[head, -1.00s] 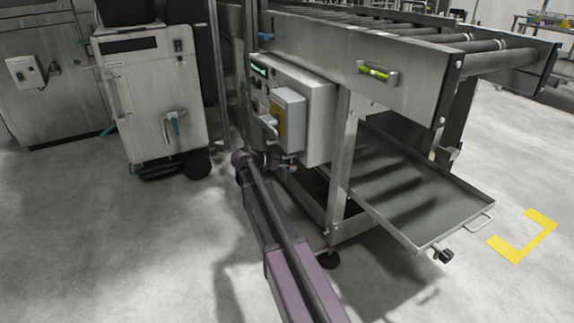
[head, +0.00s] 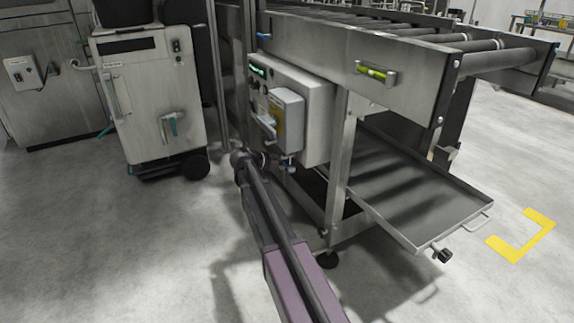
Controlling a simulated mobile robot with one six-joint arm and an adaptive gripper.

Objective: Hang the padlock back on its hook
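My arm reaches up from the bottom of the head view to the control panel (head: 318,110) on the side of the roller conveyor. My gripper (head: 274,162) is at the arm's far end, low beside the grey switch box (head: 288,122) on that panel. It is small and dark here, and its fingers cannot be made out. A small pale-blue piece (head: 291,168) shows just under the box; I cannot tell whether it is the padlock or what holds it. A grey lever or handle (head: 264,124) shows at the box's left edge. I cannot make out the hook.
The conveyor's metal leg (head: 339,165) stands right of the panel. A low drip tray (head: 420,195) juts out to the right. A white wheeled cabinet (head: 150,95) stands left. Open concrete floor (head: 120,250) lies in front, with a yellow corner mark (head: 520,240) at right.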

